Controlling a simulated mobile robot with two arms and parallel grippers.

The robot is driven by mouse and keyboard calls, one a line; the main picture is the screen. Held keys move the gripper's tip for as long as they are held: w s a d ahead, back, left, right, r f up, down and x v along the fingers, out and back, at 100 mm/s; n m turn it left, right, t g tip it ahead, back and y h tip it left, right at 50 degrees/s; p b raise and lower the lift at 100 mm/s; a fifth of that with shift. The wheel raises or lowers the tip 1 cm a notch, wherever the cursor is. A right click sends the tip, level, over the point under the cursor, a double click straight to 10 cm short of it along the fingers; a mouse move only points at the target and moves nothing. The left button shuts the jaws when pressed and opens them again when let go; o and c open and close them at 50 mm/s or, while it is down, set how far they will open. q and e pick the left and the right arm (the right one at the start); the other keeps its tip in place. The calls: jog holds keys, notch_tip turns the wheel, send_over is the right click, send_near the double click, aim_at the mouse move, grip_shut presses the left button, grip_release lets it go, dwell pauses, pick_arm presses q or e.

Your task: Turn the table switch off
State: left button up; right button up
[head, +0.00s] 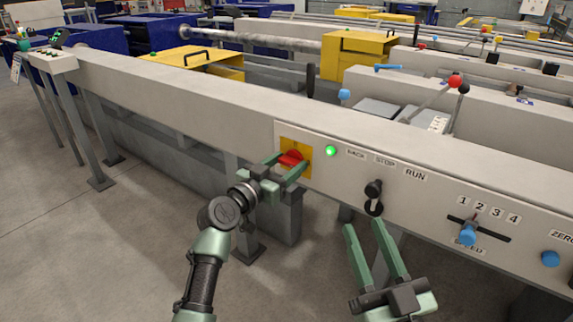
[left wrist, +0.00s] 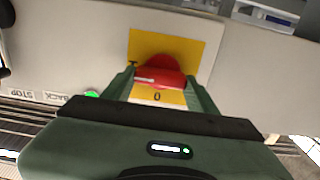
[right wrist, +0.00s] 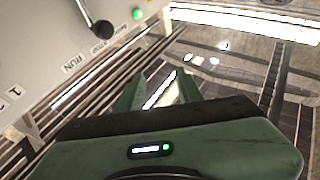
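The table switch is a red rotary handle (head: 290,158) on a yellow plate (head: 304,148), set in the light grey front panel. In the head view the handle lies roughly sideways. My left gripper (head: 285,167) is open at the switch, with a finger on either side of the red handle. In the left wrist view the handle (left wrist: 160,78) lies crosswise between the fingertips, and a "0" shows on the yellow plate (left wrist: 172,97). I cannot tell whether the fingers touch it. My right gripper (head: 366,228) is open and empty, below and in front of the panel.
A lit green lamp (head: 330,151) is right of the switch. Further right are a black lever (head: 373,190) under BACK, STOP and RUN labels, a blue speed slider (head: 467,232) and a blue zero knob (head: 550,258). The floor in front at left is clear.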

pick_arm(q)
jog(key=c, duration=0.6)
jog(key=shift+o, duration=0.2)
